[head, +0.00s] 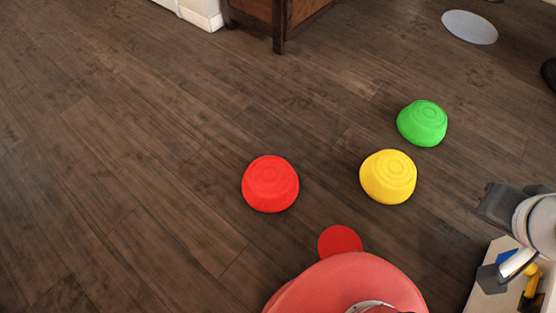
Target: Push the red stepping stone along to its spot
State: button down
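The red stepping stone (270,184) is a round, domed block with ring marks on top. It sits on the wooden floor near the middle of the head view. A flat red disc (340,240) lies on the floor below and to the right of it, apart from the stone. The disc's lower edge is hidden by a large pinkish-red rounded shape. My gripper (490,236) appears at the right edge, well right of the red stone and not touching it.
A yellow stepping stone (388,177) and a green one (422,123) stand right of the red one. A pale tray (482,296) with small coloured items is at lower right. A grey disc (469,27) and a wooden cabinet (275,18) are farther back. The left floor is clear.

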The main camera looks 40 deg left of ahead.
aim_at(270, 184)
jog(key=u, duration=1.8)
jog(key=i+j+u, duration=0.2)
jog(key=i, duration=0.2)
jog(key=i+j+u, duration=0.1)
jog(key=i+u, duration=0.15)
jog(key=i, duration=0.15)
